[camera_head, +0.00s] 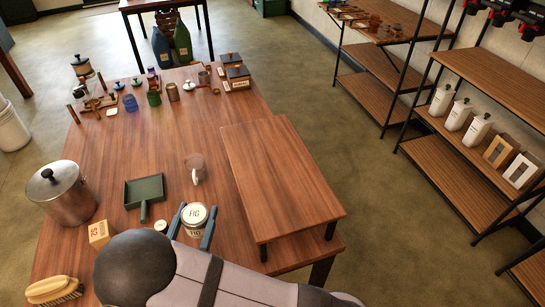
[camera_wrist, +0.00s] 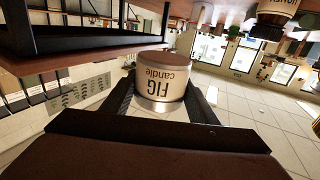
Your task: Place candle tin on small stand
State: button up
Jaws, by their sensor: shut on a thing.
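The candle tin (camera_head: 195,216) is a pale cylinder marked FIG, near the front of the wooden table. My gripper (camera_head: 192,226) is shut on it, with one dark finger on each side. In the wrist view the tin (camera_wrist: 161,84) sits between the fingers (camera_wrist: 160,100), its label upside down. How far it is above the table is hard to tell. The small stand (camera_head: 278,172) is a low wooden platform with black legs on the table's right side. Its top is bare. The tin is left of the stand's front part, apart from it.
A small box (camera_head: 99,234), a metal pot (camera_head: 62,193) and a brush (camera_head: 54,290) are to the left. Several jars and small items stand at the table's far end.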

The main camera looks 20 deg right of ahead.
aim_at(185, 220)
jog(key=shift+w+a+r+m+g+h+p, duration=0.45)
jog(key=shift+a+r+m+g+h, duration=0.35)
jog(key=shift+h, duration=0.3)
jog(key=shift+a+r+m+g+h, duration=0.25)
jog(key=shift+a+m+g+h, duration=0.15)
jog(key=shift+m+h, duration=0.2)
jog(key=shift+a+r+m+g+h, duration=0.2)
jog(key=shift+a+m+g+h, duration=0.2)
jog(key=shift+m+h, duration=0.15)
jog(key=shift+s+a+r+m+g+h, duration=0.15)
jog(key=shift+s+r+m+g+h, duration=0.35)
jog(key=shift+g+h, duration=0.25)
jog(key=shift+s+d+r+m+g+h, duration=0.4)
jog(key=shift+s+m+g+h, duration=0.1)
jog(key=shift+s+g, duration=0.1)
jog(key=shift+s+d+r, duration=0.1)
jog(key=shift+r, duration=0.1)
jog(key=p+x, duration=0.1)
jog(key=x, duration=2.6)
jog(key=shift+w+d, duration=0.2)
jog(key=shift+w, duration=0.1)
jog(key=x, duration=0.4)
jog(key=shift+f, duration=0.1)
jog(key=shift+w+d+f+b, duration=0.1)
jog(key=shift+d+f+b, duration=0.05)
jog(key=shift+f+b, duration=0.15)
